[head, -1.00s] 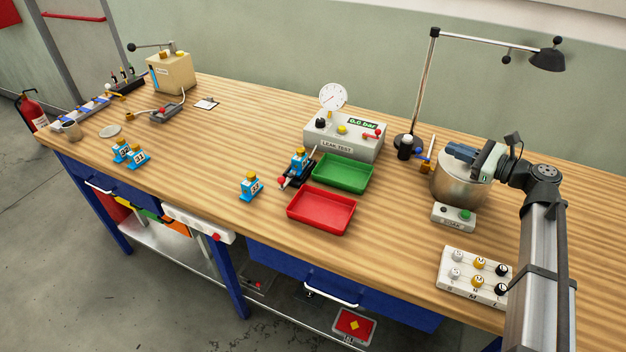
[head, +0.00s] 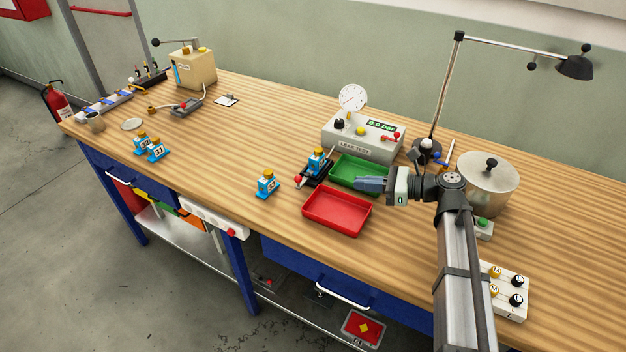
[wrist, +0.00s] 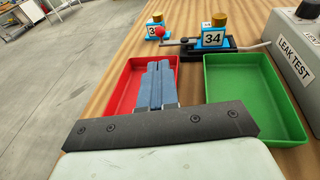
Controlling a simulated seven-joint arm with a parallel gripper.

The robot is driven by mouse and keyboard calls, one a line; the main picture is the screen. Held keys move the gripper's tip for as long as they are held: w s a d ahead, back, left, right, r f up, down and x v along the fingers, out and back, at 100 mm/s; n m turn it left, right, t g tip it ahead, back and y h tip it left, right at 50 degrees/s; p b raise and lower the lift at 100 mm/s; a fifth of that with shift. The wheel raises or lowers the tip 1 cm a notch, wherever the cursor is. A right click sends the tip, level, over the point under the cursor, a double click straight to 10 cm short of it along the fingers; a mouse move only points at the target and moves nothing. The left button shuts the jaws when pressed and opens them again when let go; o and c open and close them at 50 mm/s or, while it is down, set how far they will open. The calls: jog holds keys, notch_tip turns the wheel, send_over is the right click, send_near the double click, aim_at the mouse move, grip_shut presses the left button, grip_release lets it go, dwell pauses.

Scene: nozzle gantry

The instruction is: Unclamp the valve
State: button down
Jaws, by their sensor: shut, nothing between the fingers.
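A blue valve with a yellow cap (head: 317,161) stands in a black clamp fixture (head: 312,177) left of the leak tester. In the wrist view this valve (wrist: 213,38) shows the number 34. The clamp's lever ends in a red ball (head: 298,180), which in the wrist view (wrist: 161,33) points left, away from the valve. My gripper (head: 360,183) is shut and empty, above the area between the red and green trays. In the wrist view its blue fingers (wrist: 156,70) lie together and point toward the fixture, apart from it.
The red tray (head: 337,232) and green tray (head: 345,183) lie near the fixture. The leak tester (head: 350,145) with a gauge stands behind. Another valve (head: 267,184) stands at left, two more (head: 155,150) farther left. A pot (head: 488,185) and lamp stand right.

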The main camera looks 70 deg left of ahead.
dwell(0.3)
jog(key=x, duration=1.4)
jog(key=shift+s+d, duration=0.15)
jog(key=shift+s, duration=0.05)
